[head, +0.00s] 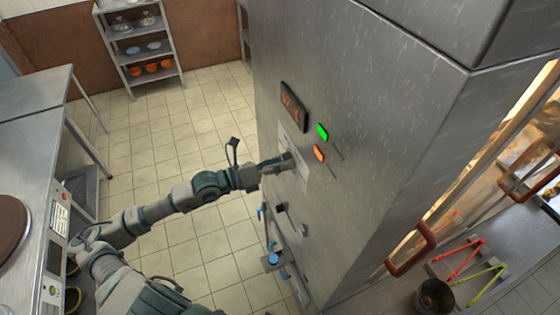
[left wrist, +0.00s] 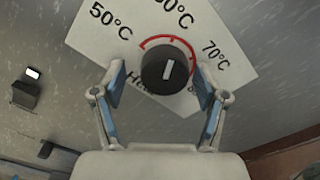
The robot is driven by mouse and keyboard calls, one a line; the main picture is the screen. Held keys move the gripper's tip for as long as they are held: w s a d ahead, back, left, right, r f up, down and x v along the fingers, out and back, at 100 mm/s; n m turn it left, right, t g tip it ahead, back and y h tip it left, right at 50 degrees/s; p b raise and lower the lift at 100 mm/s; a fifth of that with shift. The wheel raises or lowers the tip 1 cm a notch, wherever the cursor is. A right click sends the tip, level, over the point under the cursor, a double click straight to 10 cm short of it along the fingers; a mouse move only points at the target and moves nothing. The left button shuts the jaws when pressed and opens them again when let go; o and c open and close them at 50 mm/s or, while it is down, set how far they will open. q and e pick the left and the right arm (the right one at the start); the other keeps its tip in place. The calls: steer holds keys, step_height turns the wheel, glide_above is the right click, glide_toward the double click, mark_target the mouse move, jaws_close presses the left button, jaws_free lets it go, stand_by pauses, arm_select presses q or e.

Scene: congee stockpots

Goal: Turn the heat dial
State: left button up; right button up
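The heat dial (left wrist: 166,70) is a black round knob with a white pointer line, on a white plate (left wrist: 90,40) marked 50°C and 70°C with a red arc. In the left wrist view my left gripper (left wrist: 160,88) is open, one finger on each side of the dial, with gaps showing between fingers and knob. In the head view my left gripper (head: 275,163) reaches the side of the steel cabinet (head: 370,130) at the plate and partly hides the dial. My right gripper is not in view.
A lower knob (head: 281,207) and blue valve (head: 273,258) sit below. A steel counter (head: 35,95) stands left; the tiled floor between is clear.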

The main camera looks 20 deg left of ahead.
arm_select(q)
steer(key=shift+w+r, duration=0.1)
steer(key=shift+w, duration=0.05)
steer(key=v, duration=0.7)
steer(key=shift+s+a, duration=0.2)
stand_by(0.5)
steer(key=shift+w, duration=0.1)
stand_by(0.3)
